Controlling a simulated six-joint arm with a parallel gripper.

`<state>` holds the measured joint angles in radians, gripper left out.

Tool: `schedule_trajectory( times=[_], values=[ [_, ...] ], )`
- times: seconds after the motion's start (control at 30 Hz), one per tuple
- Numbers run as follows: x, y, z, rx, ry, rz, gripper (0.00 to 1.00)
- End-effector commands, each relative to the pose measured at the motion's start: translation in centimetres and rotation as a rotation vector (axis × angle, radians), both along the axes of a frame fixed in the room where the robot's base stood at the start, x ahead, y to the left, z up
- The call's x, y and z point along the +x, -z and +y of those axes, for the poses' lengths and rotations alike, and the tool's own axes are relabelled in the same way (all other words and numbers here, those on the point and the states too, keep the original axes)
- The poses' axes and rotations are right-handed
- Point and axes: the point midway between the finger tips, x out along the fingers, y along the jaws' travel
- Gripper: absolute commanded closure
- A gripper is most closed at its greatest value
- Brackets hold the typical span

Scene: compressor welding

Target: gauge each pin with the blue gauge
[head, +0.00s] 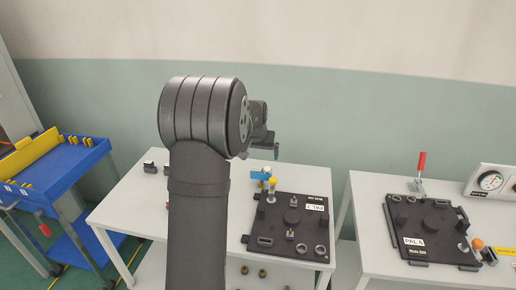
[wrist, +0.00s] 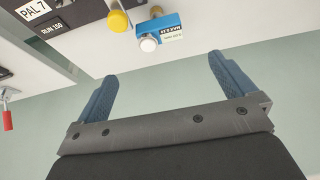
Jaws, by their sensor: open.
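The blue gauge (head: 260,174) stands at the back edge of the left white table, behind the black pallet plate (head: 262,222). In the wrist view the blue gauge (wrist: 168,27) has a white label and a round silver end, beside a yellow knob (wrist: 119,21). My gripper (wrist: 165,85) is open, its two blue fingers apart with nothing between them. In the head view my gripper (head: 275,148) is above and behind the table, partly hidden by my arm. The plate carries several small metal and dark parts; I cannot tell which are the pins.
A second black plate (head: 385,225) with a red-handled clamp (head: 420,170) lies on the right table, near a dial gauge (head: 490,181). A blue cart (head: 60,168) stands at the left. Small parts (head: 150,167) sit at the left table's back. A gap separates the tables.

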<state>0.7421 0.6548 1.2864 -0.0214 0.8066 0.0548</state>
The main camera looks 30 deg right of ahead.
Motion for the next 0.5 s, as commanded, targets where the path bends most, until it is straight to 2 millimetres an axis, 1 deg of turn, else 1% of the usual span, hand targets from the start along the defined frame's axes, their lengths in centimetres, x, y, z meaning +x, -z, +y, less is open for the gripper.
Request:
schedule_trajectory(
  times=[0.03,0.1,0.5],
  values=[
    [0.3,1.2,-0.3,0.003,0.000,0.004,0.00],
    [0.6,2.5,-0.7,0.003,0.000,0.004,0.00],
    [2.8,9.7,-2.8,0.002,0.000,0.003,0.00]
  ],
)
